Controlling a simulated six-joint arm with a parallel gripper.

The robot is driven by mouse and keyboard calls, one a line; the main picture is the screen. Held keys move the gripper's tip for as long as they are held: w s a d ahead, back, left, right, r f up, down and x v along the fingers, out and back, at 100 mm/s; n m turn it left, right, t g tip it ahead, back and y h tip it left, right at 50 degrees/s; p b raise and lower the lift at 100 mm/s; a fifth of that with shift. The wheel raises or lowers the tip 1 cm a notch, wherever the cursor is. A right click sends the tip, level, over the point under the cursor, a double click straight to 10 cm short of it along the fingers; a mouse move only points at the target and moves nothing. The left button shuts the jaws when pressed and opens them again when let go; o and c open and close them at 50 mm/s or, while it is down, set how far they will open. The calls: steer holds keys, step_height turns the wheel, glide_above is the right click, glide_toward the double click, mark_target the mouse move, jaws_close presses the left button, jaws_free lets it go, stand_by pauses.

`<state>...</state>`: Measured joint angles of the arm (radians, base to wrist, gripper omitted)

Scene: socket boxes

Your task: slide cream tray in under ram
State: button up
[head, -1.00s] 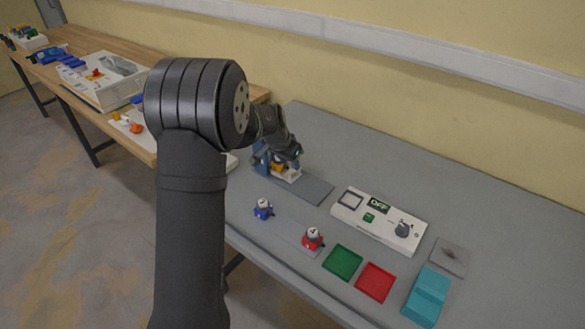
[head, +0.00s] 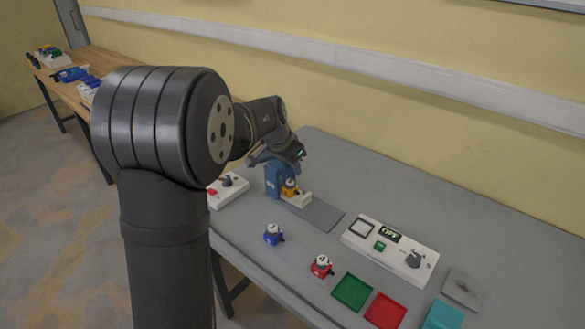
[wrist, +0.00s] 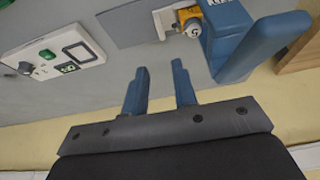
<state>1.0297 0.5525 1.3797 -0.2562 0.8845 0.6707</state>
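The cream tray (head: 299,202) sits at the front of the blue press (head: 272,181), on a dark grey strip. It carries an orange-yellow piece with a white top (head: 290,186). In the wrist view the tray (wrist: 160,24) and the piece (wrist: 190,18) are at the top, close beside the press (wrist: 227,25). The ram itself is hard to make out, and I cannot tell how far under it the tray reaches. My gripper (wrist: 158,72) is open with nothing between its blue fingers, apart from the tray. In the head view my wrist hides the fingers' exact place.
A blue bar (wrist: 265,45) sticks out beside the press. A control box with an OFF display (head: 390,249) is to the right. A blue piece (head: 273,235) and a red piece (head: 321,266) stand in front, near green (head: 352,292) and red (head: 386,311) trays.

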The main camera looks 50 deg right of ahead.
mark_target(298, 195)
steer(key=shift+s+f, duration=0.2)
steer(key=shift+f, duration=0.05)
steer(key=c, duration=0.3)
steer(key=s+f+n+t+y, duration=0.1)
steer(key=s+f+t, duration=0.2)
steer(key=s+f, duration=0.1)
steer(key=shift+s+d+f, duration=0.1)
steer(key=shift+s+f, duration=0.25)
jaws_close()
steer(key=s+d+f+t+h, duration=0.1)
steer(key=s+d+f+t, duration=0.15)
steer(key=s, duration=0.45)
steer(key=x, duration=1)
steer(key=shift+w+r, duration=0.15)
steer(key=shift+w, duration=0.05)
steer(key=w, duration=0.2)
steer(key=shift+w+r, duration=0.15)
steer(key=shift+w, duration=0.85)
steer(key=shift+w+a, duration=0.1)
steer(key=shift+w, duration=2.15)
